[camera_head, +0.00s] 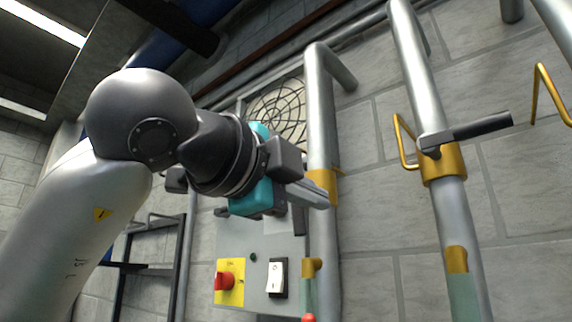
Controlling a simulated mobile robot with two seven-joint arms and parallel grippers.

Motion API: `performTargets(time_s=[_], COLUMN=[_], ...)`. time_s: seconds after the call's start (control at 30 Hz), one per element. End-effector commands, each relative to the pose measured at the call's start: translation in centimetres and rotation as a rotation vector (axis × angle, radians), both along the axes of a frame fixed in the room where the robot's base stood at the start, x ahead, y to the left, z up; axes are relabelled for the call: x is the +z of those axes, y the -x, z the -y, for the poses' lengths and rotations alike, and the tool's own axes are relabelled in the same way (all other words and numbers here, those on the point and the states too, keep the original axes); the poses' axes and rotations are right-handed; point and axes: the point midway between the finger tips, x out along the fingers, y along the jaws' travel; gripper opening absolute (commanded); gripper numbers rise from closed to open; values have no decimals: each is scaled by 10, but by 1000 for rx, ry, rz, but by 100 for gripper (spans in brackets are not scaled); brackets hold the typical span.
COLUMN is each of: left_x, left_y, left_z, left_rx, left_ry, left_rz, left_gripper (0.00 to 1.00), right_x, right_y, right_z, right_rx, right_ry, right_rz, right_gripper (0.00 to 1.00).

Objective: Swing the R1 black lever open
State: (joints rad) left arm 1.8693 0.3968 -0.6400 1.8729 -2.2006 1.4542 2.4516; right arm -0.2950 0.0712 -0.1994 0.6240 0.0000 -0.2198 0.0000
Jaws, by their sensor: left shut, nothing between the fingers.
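A black lever (482,127) sits on a brass valve collar (443,164) on the right-hand grey pipe. It points out to the right and slightly up, across the pipe. No label is readable, so I cannot tell whether it is R1. My left gripper (318,196) is shut and empty. Its fingertips are in front of the middle pipe (322,110), near that pipe's brass collar (327,180), well left of the black lever. Whether the fingertips touch anything there I cannot tell. Part of the middle pipe's valve is hidden behind the gripper. My right gripper is out of view.
A grey control panel (258,245) with a red knob (224,280) and a white rocker switch (275,278) is below my gripper. A round fan grille (280,112) is behind. Brass brackets (403,140) stick out beside the right pipe. Free space lies between the pipes.

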Motion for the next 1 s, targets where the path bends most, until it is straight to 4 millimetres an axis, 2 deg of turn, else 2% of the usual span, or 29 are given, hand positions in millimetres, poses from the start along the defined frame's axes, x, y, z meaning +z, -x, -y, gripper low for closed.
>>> performTargets(time_s=[0.07, 0.3, 0.8, 1.0], left_x=[3, -3, -5, -10], left_y=[-15, -38, -43, -48], left_z=[9, -13, -18, -24], left_rx=[1, 3, 0, 1], left_ry=[-1, -1, -1, 2], left_rz=[-4, -3, -1, 0], left_gripper=[0, 0, 0, 0], right_x=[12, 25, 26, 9], right_y=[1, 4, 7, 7], right_z=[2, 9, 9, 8], right_rx=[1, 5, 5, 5], right_ry=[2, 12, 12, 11], right_rz=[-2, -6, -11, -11], right_gripper=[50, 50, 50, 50])
